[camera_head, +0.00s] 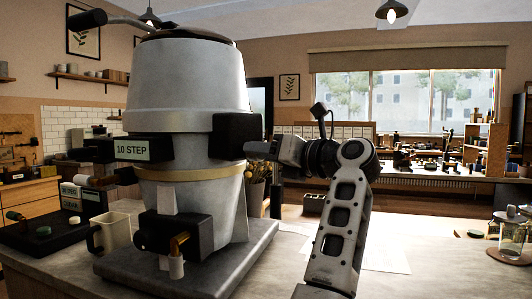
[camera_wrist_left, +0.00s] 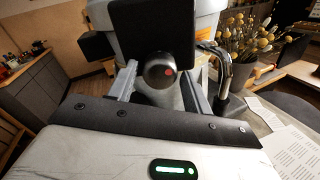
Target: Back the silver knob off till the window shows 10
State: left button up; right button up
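A large silver hopper machine (camera_head: 190,75) stands on a grey slab base. A black block on its left side carries a pale label (camera_head: 132,149) reading "10 STEP"; I cannot make out a separate number window. A black housing (camera_head: 236,132) sticks out on its right side. My left gripper (camera_head: 262,149) is at the right side of the machine, beside that housing. In the wrist view its fingers stand either side of the knob, seemingly with gaps. My right gripper is out of view.
A white mug (camera_head: 109,233) and a black tray (camera_head: 45,236) stand at left of the base. A spout with a brass lever (camera_head: 179,243) is on the front. Dried yellow flowers (camera_wrist_left: 250,40) stand behind the machine. Papers and a glass jar (camera_head: 513,235) lie to the right.

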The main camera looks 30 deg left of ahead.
pick_arm(q)
jog(key=shift+o, duration=0.2)
jog(key=shift+d, duration=0.1)
jog(key=s+d+b, duration=0.1)
jog(key=s+d, duration=0.1)
jog(key=d, duration=1.3)
jog(key=shift+s+d, duration=0.15)
jog(key=shift+d, duration=0.2)
